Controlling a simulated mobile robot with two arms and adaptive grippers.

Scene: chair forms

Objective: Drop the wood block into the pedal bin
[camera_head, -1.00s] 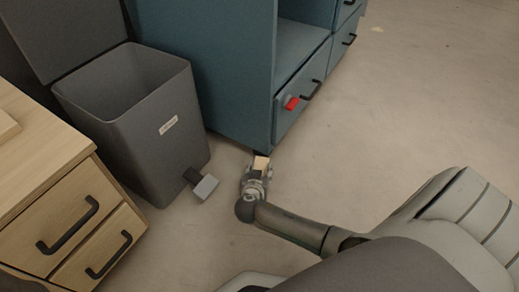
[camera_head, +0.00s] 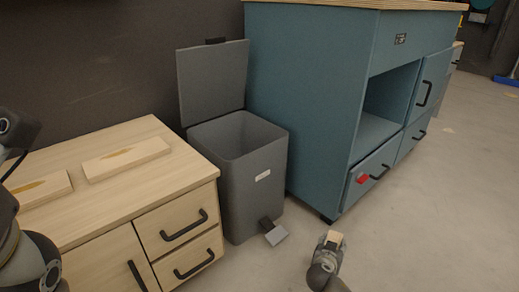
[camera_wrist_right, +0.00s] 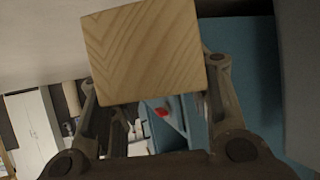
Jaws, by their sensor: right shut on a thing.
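The wood block (camera_wrist_right: 146,52) is a pale, grained block, held between the two fingers of my right gripper (camera_wrist_right: 152,95) in the right wrist view. In the head view the block (camera_head: 334,237) shows small at the tip of my right gripper (camera_head: 332,243), low over the floor, in front and to the right of the bin. The grey pedal bin (camera_head: 233,170) stands between the wooden cabinet and the blue cabinet. Its lid (camera_head: 213,85) is up and its mouth is open. Its pedal (camera_head: 274,233) sticks out at the front. My left gripper is not clearly in view.
The wooden cabinet (camera_head: 120,190) stands left of the bin, with two flat wooden pieces (camera_head: 126,158) on top. The blue cabinet (camera_head: 300,110) stands to the right, with a red item (camera_head: 362,179) on its drawer front. Floor at the right is free.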

